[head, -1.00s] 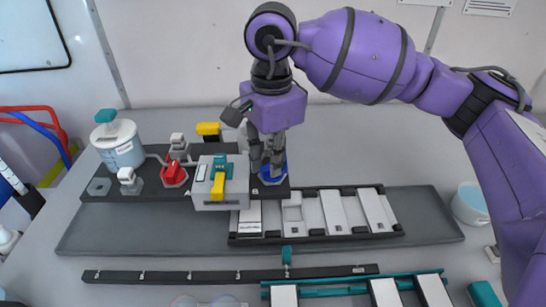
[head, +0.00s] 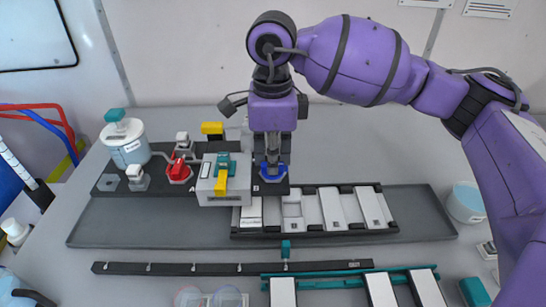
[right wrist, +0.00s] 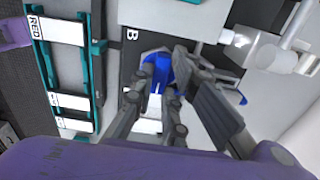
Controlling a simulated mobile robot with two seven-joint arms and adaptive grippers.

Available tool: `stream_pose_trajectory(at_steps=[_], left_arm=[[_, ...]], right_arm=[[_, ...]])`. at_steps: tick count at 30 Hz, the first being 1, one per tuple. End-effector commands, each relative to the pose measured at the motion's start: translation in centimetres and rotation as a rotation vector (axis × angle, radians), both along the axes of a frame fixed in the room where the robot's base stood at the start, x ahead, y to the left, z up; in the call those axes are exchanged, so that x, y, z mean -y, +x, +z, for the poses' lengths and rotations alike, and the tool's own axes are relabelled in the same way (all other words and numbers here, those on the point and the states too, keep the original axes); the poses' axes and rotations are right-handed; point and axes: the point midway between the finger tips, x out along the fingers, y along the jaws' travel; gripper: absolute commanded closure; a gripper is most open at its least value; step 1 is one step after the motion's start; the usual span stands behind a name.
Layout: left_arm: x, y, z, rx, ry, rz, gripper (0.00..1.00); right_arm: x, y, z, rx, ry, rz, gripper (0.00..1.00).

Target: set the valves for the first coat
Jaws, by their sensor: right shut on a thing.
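The blue valve (head: 272,174) sits on a dark plate right of a grey box. My right gripper (head: 272,158) points down over it and is shut on its handle. The right wrist view shows the fingers (right wrist: 165,90) around the blue valve (right wrist: 157,72) beside a letter B; they hide part of it. A red valve (head: 179,170) stands to the left. The grey box (head: 212,197) carries a teal fitting and a yellow lever (head: 221,180) pointing toward the front. A yellow-topped part (head: 212,128) stands behind the box. My left gripper is not in view.
A white tank (head: 126,149) with a teal cap stands at the back left. A rack (head: 318,233) with white cards lies in front right of the blue valve. A dark bar (head: 220,268) lies nearer. A pale cup (head: 466,203) stands at the right. Hoses run at the left.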

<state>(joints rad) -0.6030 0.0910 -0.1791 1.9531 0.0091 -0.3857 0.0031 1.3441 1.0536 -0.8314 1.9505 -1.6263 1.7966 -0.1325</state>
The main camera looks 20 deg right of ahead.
Motion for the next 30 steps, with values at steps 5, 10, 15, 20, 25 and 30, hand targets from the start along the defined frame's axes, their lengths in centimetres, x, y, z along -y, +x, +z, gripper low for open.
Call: stream_pose_trajectory(at_steps=[5,10,15,20,25,30], left_arm=[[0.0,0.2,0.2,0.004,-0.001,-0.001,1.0],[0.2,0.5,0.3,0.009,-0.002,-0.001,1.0],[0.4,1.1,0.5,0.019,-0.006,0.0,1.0],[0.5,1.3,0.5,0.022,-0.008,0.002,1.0],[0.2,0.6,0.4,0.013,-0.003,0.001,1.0],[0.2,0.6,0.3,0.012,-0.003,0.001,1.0]], right_arm=[[0.0,0.1,0.2,0.003,0.001,-0.004,1.0],[0.0,0.1,0.2,0.005,0.002,-0.004,0.8],[0.0,0.1,0.1,0.002,0.001,-0.002,0.68],[0.0,0.0,0.1,0.001,0.001,-0.002,0.68],[0.0,0.1,0.8,0.003,0.001,-0.001,0.68],[0.0,0.2,3.7,0.007,0.001,-0.002,0.68]])
